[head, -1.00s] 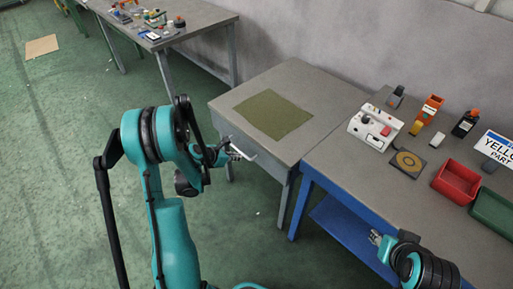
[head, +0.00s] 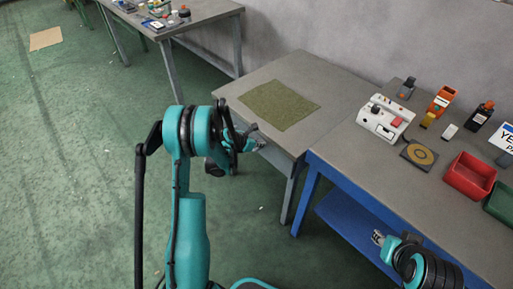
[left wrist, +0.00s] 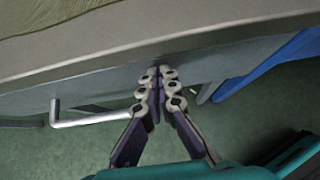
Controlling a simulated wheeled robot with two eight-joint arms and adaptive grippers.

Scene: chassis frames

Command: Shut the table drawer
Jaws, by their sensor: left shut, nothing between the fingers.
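The grey table (head: 335,88) with a green mat (head: 279,104) on top holds the drawer. In the left wrist view the drawer front (left wrist: 100,87) is a grey face under the tabletop edge, with a pale bar handle (left wrist: 90,119) at the left. My left gripper (head: 260,143) is at the table's front edge; in the left wrist view (left wrist: 161,72) its fingers are shut and empty, tips at or very near the front, right of the handle. I cannot tell how far the drawer is out. My right gripper (head: 377,238) is low by the blue bench; its jaw state is unclear.
A blue-framed workbench (head: 410,105) joins the table on the right, bearing a red bin (head: 468,177), a white device (head: 386,118) and small items. Another table (head: 190,23) stands at the back left.

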